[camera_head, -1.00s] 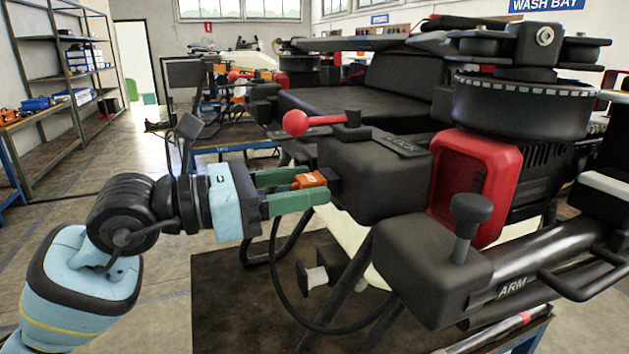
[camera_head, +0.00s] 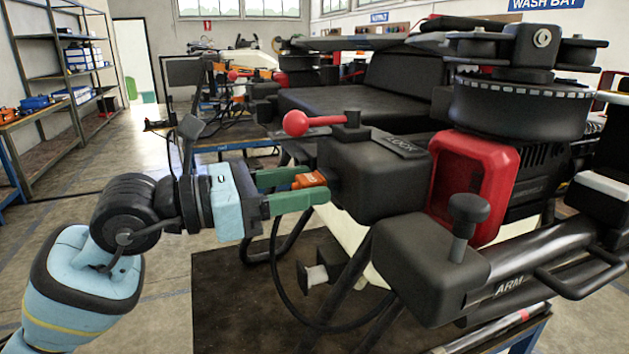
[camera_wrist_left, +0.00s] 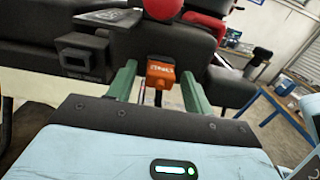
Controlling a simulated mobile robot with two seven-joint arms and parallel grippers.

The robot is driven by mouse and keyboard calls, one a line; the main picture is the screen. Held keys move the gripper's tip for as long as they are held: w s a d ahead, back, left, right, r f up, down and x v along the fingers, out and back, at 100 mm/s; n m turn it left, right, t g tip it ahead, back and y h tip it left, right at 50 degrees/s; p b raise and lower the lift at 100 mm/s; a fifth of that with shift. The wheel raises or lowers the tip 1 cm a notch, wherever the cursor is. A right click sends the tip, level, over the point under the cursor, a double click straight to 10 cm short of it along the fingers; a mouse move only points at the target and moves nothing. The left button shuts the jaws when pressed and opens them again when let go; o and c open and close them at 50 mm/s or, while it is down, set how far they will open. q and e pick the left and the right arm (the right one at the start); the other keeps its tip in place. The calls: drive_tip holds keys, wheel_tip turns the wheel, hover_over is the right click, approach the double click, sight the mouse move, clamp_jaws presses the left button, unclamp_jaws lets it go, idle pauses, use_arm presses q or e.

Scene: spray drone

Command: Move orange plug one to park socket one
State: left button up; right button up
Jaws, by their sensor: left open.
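The orange plug (camera_head: 308,181) sits at the left face of a black box (camera_head: 375,178) on the drone, with a black cable hanging below. My left gripper (camera_head: 312,186) is open, its green fingers on either side of the plug. In the left wrist view, the plug (camera_wrist_left: 160,73) shows between the fingertips of the gripper (camera_wrist_left: 160,84), with gaps on both sides. A black block with a rectangular opening (camera_wrist_left: 80,58) is left of it there; I cannot tell whether it is park socket one. My right gripper is not in view.
A red ball knob (camera_head: 296,123) stands just above the plug. A red frame (camera_head: 472,185) and a thick drone arm (camera_head: 520,285) are to the right. A dark mat (camera_head: 235,300) lies below. The floor to the left is clear up to the shelves (camera_head: 68,65).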

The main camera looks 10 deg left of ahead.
use_arm(q)
clamp_jaws()
drive_tip(key=shift+a, duration=0.1)
drive_tip(key=shift+b+v, duration=0.45)
drive_tip(key=shift+v, duration=2.4)
drive_tip(key=shift+s, duration=0.1)
